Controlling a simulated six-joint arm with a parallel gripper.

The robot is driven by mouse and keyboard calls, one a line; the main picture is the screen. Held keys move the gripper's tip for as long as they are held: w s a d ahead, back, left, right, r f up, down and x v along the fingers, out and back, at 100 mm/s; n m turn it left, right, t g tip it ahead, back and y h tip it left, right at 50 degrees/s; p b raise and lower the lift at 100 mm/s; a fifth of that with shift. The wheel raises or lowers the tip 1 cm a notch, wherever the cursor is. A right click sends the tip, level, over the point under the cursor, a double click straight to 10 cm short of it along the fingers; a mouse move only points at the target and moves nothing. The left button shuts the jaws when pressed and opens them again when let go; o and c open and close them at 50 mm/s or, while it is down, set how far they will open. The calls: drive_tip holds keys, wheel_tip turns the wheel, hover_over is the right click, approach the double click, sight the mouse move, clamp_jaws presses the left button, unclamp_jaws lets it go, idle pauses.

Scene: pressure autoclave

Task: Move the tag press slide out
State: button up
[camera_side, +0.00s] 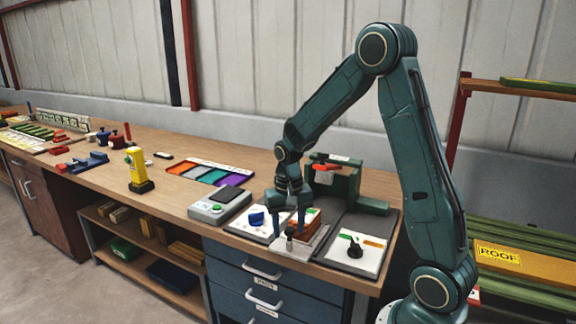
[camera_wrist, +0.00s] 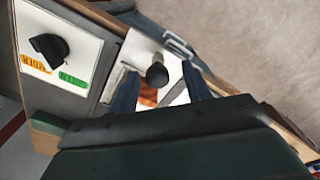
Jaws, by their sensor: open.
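The tag press (camera_side: 333,185) is a dark green block with a red part on top, at the back of the bench in the side view. In front of it is a pale slide plate (camera_side: 290,250) with a small dark upright knob (camera_side: 290,238). An orange-brown piece (camera_side: 308,222) sits behind the knob. My gripper (camera_side: 288,228) points down over the slide with its fingers apart. In the wrist view the round knob (camera_wrist: 157,75) shows between the two open fingers (camera_wrist: 158,82). I cannot tell whether either finger touches it.
A white panel with a black rotary switch (camera_side: 355,248) and orange and green labels lies close on the right. The bench's front edge is near.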

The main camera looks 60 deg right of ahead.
drive_tip(key=shift+r, duration=0.1)
wheel_tip(320, 180, up, 14)
drive_tip(key=shift+f, duration=0.2)
idle(0.5)
drive_tip(key=shift+a, duration=0.1)
drive_tip(key=s+a+r+n+t, duration=0.2)
drive_tip(key=s+a+n, duration=0.2)
drive_tip(key=s+a, duration=0.2)
drive_tip(key=s+a+r+n+t, duration=0.1)
drive_tip(key=s+a+n+t, duration=0.2)
drive_tip(key=s, duration=0.8)
drive_tip(key=shift+a+r+n+t, duration=0.35)
drive_tip(key=shift+a+n, duration=0.65)
drive_tip(key=shift+a, duration=1.25)
